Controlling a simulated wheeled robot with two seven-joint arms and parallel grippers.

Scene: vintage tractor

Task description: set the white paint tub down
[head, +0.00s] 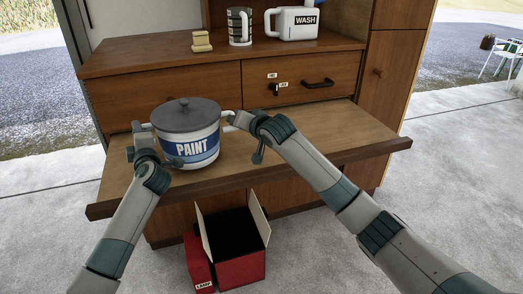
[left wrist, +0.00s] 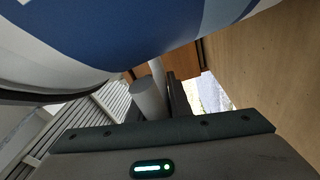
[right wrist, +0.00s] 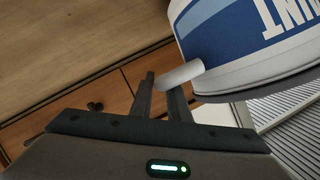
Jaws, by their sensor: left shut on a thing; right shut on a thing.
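The white paint tub (head: 203,153) has a blue PAINT band, a grey lid (head: 186,114) and a handle on each side. It is upright over the left part of the pull-out wooden board (head: 310,142); I cannot tell whether its base touches the board. My left gripper (head: 138,130) is shut on the tub's left handle. In the left wrist view that handle (left wrist: 148,98) lies between the fingers. My right gripper (head: 236,121) is shut on the right handle. In the right wrist view this handle (right wrist: 180,75) shows between the fingers, beside the tub wall (right wrist: 250,50).
A beige block (head: 201,41), a striped mug (head: 240,26) and a white WASH jug (head: 293,23) stand on the cabinet top. A drawer with a black handle (head: 318,84) is behind the board. An open red box (head: 240,262) stands on the floor below. The board's right part is clear.

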